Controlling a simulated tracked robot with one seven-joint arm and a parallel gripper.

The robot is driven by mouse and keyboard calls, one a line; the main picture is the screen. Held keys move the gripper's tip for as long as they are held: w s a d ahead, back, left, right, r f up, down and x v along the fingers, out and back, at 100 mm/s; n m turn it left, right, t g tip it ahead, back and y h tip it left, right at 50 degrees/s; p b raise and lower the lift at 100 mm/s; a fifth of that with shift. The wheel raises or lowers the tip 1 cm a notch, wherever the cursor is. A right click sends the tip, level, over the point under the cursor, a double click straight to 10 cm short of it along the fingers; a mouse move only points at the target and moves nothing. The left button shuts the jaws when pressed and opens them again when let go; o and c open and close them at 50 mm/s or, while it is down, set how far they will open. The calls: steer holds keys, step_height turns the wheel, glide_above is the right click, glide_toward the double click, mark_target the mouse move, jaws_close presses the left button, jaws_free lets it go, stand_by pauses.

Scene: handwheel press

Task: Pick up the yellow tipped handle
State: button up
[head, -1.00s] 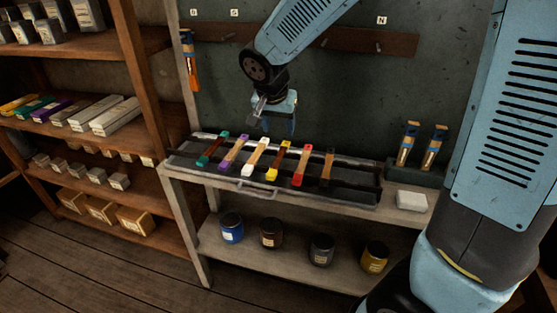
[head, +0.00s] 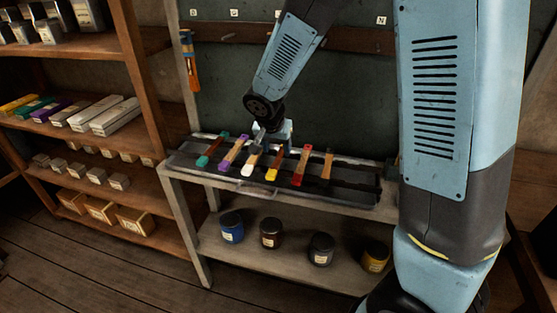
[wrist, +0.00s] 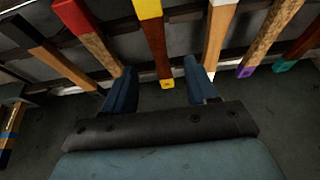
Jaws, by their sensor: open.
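The yellow tipped handle (head: 272,174) lies in the tray (head: 355,193) among several other colour-tipped handles. In the wrist view its yellow end (wrist: 149,9) is at the top, and its wooden shaft runs down to a small yellow tip between my fingers. My gripper (wrist: 160,68) is open, with one finger on each side of this handle. I cannot tell the height of the fingers over it. In the head view my gripper (head: 272,144) is low over the tray's back edge, its fingertips partly hidden.
The white handle (wrist: 217,40) is close to one finger and the red handle (wrist: 85,30) is beyond the other. Purple (head: 226,166), green (head: 205,160) and dark (wrist: 35,45) handles lie farther out. Jars (head: 271,234) stand on the lower shelf.

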mark_target(279, 157)
steer(key=shift+x, duration=2.35)
jaws_close()
